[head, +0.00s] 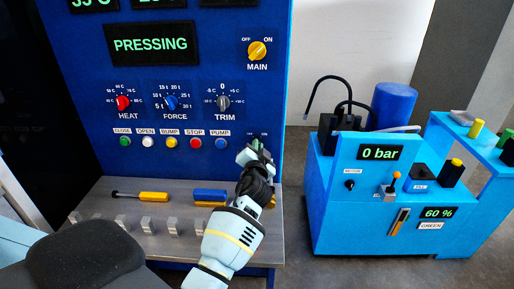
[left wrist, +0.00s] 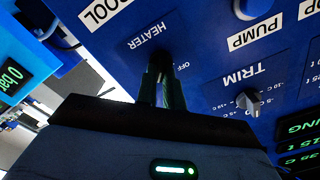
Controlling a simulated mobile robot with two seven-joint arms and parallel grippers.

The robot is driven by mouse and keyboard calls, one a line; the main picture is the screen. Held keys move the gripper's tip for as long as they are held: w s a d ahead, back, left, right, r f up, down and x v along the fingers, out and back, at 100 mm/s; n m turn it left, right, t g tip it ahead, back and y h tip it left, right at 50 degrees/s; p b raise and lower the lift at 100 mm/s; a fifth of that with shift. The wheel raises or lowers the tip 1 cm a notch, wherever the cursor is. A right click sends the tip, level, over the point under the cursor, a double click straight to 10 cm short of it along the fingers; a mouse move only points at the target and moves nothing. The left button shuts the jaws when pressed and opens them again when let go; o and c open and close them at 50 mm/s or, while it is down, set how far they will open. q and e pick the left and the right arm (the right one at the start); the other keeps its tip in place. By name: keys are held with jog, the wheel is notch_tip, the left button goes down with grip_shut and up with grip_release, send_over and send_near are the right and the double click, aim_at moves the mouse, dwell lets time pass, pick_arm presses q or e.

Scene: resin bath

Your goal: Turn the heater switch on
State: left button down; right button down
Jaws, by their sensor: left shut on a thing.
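My left gripper (head: 257,147) reaches up to the lower right of the blue press panel (head: 185,70). Its fingertips are at the small "OFF" and "ON" labels there. In the left wrist view the left gripper (left wrist: 165,68) is shut on the heater switch, just beside the upside-down "HEATER" label (left wrist: 150,37) and the "OFF" mark (left wrist: 182,67). The fingers hide the switch, so I cannot tell its position. My right gripper is not in view.
The TRIM knob (head: 223,102) and a row of push buttons with the blue PUMP button (head: 221,143) are close by. The yellow MAIN switch (head: 257,50) is above. A metal shelf (head: 110,207) with tools juts out below. A blue pump unit (head: 335,205) stands on the right.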

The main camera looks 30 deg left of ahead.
pick_arm(q)
jog(key=shift+r+m, duration=0.15)
jog(key=shift+m, duration=0.25)
jog(key=c, duration=1.5)
grip_release()
jog(key=shift+v, duration=3.9)
